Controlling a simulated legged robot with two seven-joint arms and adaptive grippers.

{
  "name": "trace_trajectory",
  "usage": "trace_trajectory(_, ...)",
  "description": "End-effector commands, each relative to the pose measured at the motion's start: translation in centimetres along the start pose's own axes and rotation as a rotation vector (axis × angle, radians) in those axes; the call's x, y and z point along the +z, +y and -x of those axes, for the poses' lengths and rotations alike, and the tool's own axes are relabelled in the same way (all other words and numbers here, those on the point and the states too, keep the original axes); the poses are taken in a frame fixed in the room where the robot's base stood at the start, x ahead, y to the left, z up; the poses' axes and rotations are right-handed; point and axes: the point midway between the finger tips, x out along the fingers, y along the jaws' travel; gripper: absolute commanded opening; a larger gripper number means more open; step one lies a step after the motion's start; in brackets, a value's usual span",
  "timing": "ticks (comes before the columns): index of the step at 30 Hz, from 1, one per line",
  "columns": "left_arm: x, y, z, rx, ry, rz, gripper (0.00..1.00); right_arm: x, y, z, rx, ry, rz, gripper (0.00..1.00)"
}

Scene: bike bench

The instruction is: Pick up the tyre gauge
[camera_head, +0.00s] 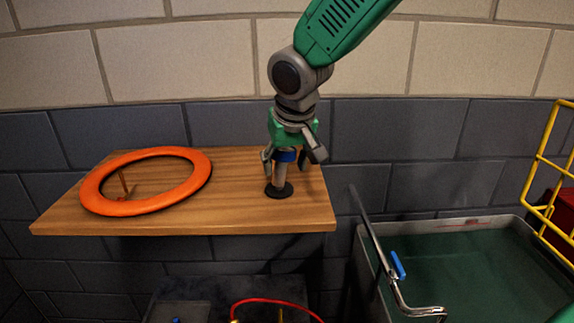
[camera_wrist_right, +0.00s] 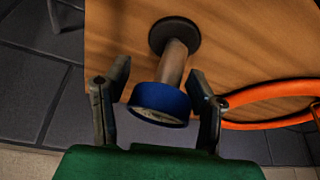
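The likely tyre gauge (camera_head: 281,181) stands upright on the wooden shelf (camera_head: 236,215), near its right end. It has a grey-brown stem, a blue collar at the top and a round black foot. My right gripper (camera_head: 286,167) comes down from above with its fingers on either side of the upper part. In the right wrist view the blue collar (camera_wrist_right: 160,101) sits between the two fingers (camera_wrist_right: 158,88), with a visible gap on each side, so the gripper is open. In the head view the fingers partly hide the collar. My left gripper is out of view.
An orange ring (camera_head: 135,207) lies on the left of the shelf, clear of the gauge, with a small peg inside it. A brick wall (camera_head: 400,130) stands behind. At lower right are a green-bottomed tub (camera_head: 470,270), a bent metal bar (camera_head: 375,240) and a yellow wire rack (camera_head: 540,160).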

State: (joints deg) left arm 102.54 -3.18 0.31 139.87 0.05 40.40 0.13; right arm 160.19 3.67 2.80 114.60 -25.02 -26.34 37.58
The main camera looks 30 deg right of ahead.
Motion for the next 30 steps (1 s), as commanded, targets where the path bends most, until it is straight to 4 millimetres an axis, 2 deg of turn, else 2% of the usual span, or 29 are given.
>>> trace_trajectory(3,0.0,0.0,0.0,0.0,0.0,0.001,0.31,-0.1,-0.3,-0.8,0.008,0.003,0.0,0.46)
trace_trajectory(10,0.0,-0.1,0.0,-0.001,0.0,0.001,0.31,0.0,-0.3,-0.9,0.007,0.006,0.001,0.46)
trace_trajectory(11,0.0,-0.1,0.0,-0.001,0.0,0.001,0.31,0.0,-0.2,-0.9,0.006,0.006,0.0,0.42)
trace_trajectory(12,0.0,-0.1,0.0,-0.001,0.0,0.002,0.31,-0.1,-0.1,-1.0,0.005,0.005,0.0,0.28)
trace_trajectory(14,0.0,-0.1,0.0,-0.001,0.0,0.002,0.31,-0.1,0.1,-1.1,0.003,0.005,-0.001,0.07)
trace_trajectory(15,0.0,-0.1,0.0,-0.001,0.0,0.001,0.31,-0.1,0.2,-1.1,0.002,0.004,-0.001,0.05)
trace_trajectory(30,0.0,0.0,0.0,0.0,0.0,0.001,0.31,-0.3,0.5,-1.1,0.005,0.006,-0.003,0.02)
